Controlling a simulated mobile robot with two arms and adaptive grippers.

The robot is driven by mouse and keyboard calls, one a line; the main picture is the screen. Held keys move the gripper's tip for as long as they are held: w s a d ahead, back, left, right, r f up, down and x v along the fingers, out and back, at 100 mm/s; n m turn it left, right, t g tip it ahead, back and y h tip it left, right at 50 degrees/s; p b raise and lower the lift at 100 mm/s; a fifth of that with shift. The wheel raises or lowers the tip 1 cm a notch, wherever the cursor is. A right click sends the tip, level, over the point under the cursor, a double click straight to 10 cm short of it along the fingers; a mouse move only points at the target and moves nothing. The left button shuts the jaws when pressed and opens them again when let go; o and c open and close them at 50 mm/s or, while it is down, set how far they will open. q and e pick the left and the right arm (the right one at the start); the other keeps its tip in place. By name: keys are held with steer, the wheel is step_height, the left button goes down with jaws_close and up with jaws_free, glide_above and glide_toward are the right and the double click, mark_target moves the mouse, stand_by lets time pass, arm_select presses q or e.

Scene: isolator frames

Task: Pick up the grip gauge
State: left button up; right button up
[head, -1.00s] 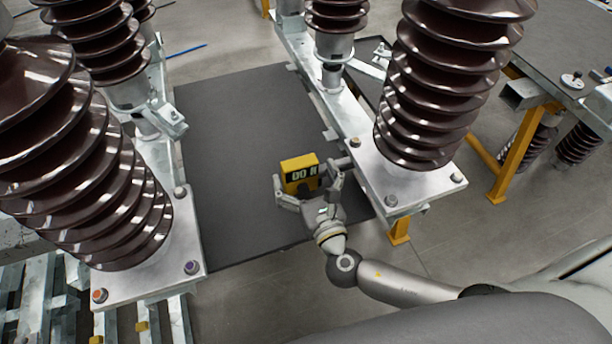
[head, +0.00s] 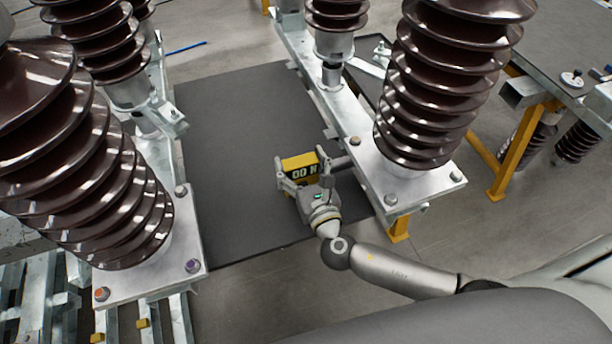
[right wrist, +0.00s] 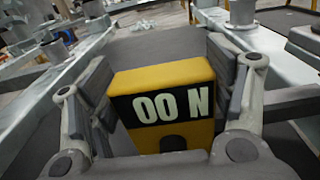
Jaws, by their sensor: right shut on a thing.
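The grip gauge (head: 300,163) is a yellow box with a black display reading "00 N". It is over the dark mat between the insulator frames in the head view. My right gripper (head: 304,180) is shut on it, with one finger along each side. In the right wrist view the grip gauge (right wrist: 164,84) sits upright between the two finger pads of my right gripper (right wrist: 163,100). Its lower part is hidden by the gripper. I cannot tell whether it touches the mat. My left gripper is not in view.
Brown ribbed insulators (head: 425,90) stand on steel base plates (head: 408,185) on both sides. The right plate is close beside my right gripper. The dark mat (head: 235,120) is clear behind the gauge. A grey table (head: 560,50) with yellow legs stands at the right.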

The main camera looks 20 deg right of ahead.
steer(key=c, duration=0.5)
steer(key=shift+r, duration=0.1)
